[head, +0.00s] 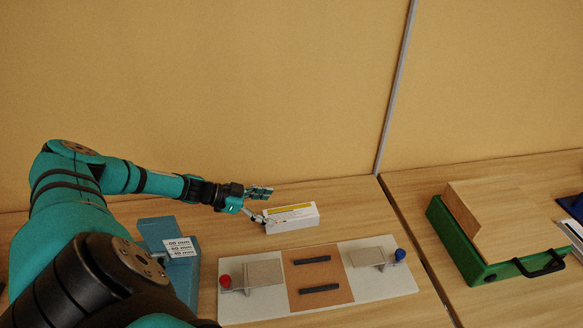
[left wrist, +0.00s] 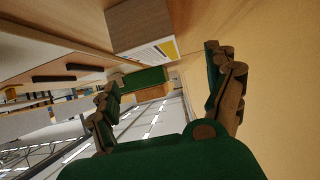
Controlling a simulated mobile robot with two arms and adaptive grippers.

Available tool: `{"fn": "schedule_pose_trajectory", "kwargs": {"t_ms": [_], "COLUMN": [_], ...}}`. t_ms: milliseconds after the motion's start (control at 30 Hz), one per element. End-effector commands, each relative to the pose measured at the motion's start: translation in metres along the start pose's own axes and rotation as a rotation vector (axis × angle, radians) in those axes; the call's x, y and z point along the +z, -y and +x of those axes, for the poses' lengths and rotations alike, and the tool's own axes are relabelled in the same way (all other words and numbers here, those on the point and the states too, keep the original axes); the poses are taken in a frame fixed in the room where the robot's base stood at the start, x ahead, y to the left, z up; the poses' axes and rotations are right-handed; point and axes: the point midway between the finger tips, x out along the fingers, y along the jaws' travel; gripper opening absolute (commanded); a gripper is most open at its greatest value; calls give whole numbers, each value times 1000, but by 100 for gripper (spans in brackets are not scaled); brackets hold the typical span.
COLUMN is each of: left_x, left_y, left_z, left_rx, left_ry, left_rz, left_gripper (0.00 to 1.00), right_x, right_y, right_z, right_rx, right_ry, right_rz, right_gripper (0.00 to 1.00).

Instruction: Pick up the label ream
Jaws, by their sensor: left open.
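The label ream (head: 291,218) is a white box with a yellow stripe, lying on the wooden table near the back wall. It also shows in the left wrist view (left wrist: 141,28), at the top, beyond the fingertips. My left gripper (head: 259,204) is open at the left end of the ream, with its fingers pointing towards it. In the left wrist view the gripper (left wrist: 162,68) has its fingers spread and nothing between them. The head view does not clearly show whether a finger touches the ream. My right gripper is not in view.
A pale board (head: 270,306) with red and blue knobs and dark bars lies in front of the ream. A blue holder (head: 158,230) with size labels stands at left. A green case (head: 460,243) with a wooden block is at right. The tan wall (head: 270,90) is close behind.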

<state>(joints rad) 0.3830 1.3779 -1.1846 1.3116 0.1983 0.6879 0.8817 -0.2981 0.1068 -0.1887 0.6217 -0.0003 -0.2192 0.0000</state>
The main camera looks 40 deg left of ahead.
Motion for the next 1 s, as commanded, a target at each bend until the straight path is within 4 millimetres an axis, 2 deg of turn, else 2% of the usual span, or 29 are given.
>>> {"fn": "schedule_pose_trajectory", "kwargs": {"t_ms": [100, 333, 533, 700, 967, 1000], "left_x": [-3, -1, -1, 2, 4, 4], "left_y": [0, 0, -2, -2, -2, -2], "left_z": [20, 36, 64, 83, 86, 85], "left_rx": [1, 0, 1, 0, 0, 0], "left_ry": [-3, 0, -1, 0, 2, 1], "left_rz": [0, 1, 0, 0, 1, 1], "left_gripper": [88, 88, 88, 88, 88, 82], "right_x": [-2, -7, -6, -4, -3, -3], "right_y": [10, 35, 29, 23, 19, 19], "right_z": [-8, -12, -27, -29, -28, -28], "right_rx": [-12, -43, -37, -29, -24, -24], "right_ry": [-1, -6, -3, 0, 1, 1], "right_rz": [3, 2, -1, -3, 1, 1], "right_gripper": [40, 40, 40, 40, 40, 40]}}
